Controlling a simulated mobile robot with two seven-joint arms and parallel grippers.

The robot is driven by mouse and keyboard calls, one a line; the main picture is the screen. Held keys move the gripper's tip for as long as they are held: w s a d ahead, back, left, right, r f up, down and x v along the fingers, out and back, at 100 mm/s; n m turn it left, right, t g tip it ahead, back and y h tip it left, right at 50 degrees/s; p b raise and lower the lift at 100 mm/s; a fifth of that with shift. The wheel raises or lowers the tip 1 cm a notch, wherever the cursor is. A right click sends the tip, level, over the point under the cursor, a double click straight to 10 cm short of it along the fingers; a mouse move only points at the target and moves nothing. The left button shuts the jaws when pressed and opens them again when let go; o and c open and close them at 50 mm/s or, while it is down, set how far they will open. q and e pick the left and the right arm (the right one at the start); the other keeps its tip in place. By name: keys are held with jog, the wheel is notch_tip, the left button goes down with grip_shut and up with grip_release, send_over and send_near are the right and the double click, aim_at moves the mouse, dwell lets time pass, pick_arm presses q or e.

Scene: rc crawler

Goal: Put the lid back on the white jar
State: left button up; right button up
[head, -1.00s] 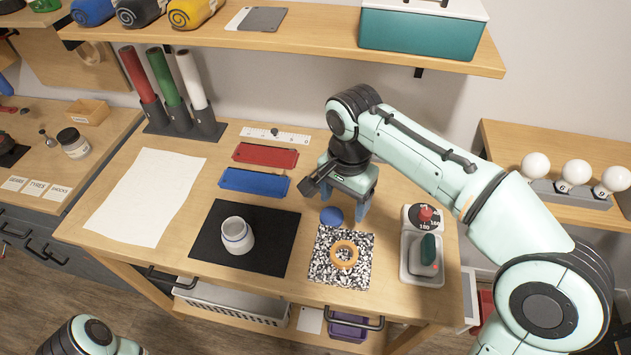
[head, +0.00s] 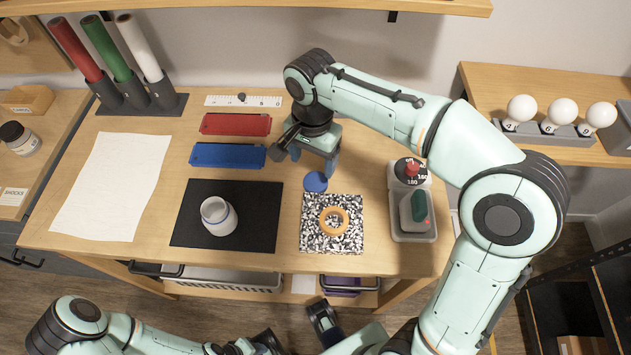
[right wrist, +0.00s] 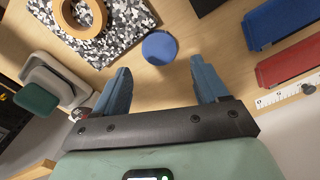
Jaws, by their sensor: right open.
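The white jar (head: 218,217) stands upright and open-topped on a black mat (head: 259,202). A flat round blue disc, apparently its lid (head: 315,182), lies on the wooden table right of the mat. It also shows in the right wrist view (right wrist: 160,47). My right gripper (head: 316,166) is open and empty, just behind the blue disc. In the right wrist view its fingers (right wrist: 160,68) point toward the disc, which lies beyond the gap between their tips. My left arm is at the bottom edge; a dark end part (head: 322,318), probably the left gripper, is below the table front, its jaws unclear.
An orange ring (head: 334,220) lies on a speckled pad (head: 350,244) in front of the disc. Red (head: 235,124) and blue (head: 227,156) trays lie behind the mat. White paper (head: 112,186) lies left.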

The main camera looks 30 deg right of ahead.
aim_at(316, 181)
jog(key=shift+f, duration=1.4)
jog(key=shift+f, duration=0.1)
jog(key=f, duration=0.1)
jog(key=f+b, duration=0.1)
jog(key=f, duration=0.3)
jog(key=shift+d, duration=0.35)
jog(key=c, duration=0.8)
